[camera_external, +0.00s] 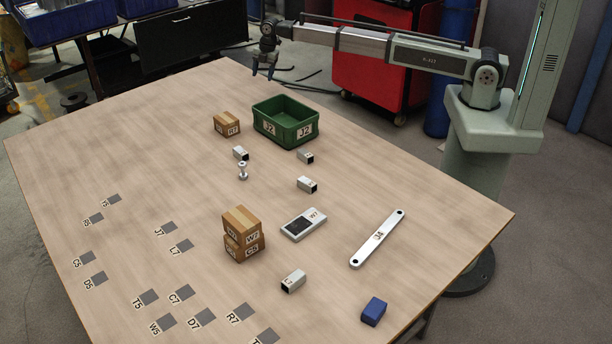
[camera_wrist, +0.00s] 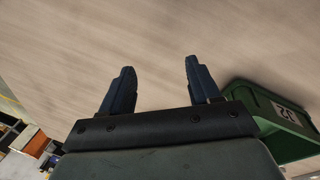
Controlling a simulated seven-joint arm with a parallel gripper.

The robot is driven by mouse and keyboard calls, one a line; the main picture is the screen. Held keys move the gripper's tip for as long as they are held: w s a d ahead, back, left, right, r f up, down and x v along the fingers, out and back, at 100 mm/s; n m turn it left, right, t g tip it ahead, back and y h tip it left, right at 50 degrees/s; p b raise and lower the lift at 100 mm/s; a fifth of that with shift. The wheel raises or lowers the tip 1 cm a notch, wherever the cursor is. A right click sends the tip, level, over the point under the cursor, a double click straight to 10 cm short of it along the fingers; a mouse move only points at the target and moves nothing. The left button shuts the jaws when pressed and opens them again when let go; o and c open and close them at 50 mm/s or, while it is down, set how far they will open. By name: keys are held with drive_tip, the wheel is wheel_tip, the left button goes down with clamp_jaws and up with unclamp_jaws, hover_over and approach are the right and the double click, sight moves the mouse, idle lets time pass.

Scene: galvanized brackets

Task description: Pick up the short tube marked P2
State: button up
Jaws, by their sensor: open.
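Several short square metal tubes lie on the wooden table in the external view. One tube (camera_external: 240,153) is left of the green bin's front, another tube (camera_external: 305,157) is just in front of the bin, a third tube (camera_external: 307,184) is a little nearer, and one more tube (camera_external: 293,281) lies near the front. Their marks are too small to read, so I cannot tell which is P2. My gripper (camera_external: 263,73) is raised near the table's far edge, away from all the tubes. In the wrist view my gripper (camera_wrist: 160,66) has its fingers apart with nothing between them.
The green bin J2 (camera_external: 268,126) stands between my gripper and the tubes. A small carton (camera_external: 227,124), stacked cartons (camera_external: 243,245), a bolt-like part (camera_external: 242,171), a scale-like device (camera_external: 304,224), a long flat bar (camera_external: 377,239) and a blue block (camera_external: 373,311) surround them. The table's left half is mostly clear.

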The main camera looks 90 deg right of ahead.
drive_tip(key=w+a+r+n+g, duration=0.1)
drive_tip(key=w+a+n, duration=0.15)
drive_tip(key=a, duration=0.85)
drive_tip(key=w+a+r+n, duration=0.1)
drive_tip(key=w+a+n, duration=0.15)
drive_tip(key=a, duration=0.85)
drive_tip(key=r+n+g, duration=0.1)
drive_tip(key=r+n, duration=0.1)
drive_tip(key=n, duration=0.4)
hover_over(239, 149)
wheel_tip(239, 149, down, 13)
drive_tip(key=shift+a+f, duration=0.1)
clamp_jaws()
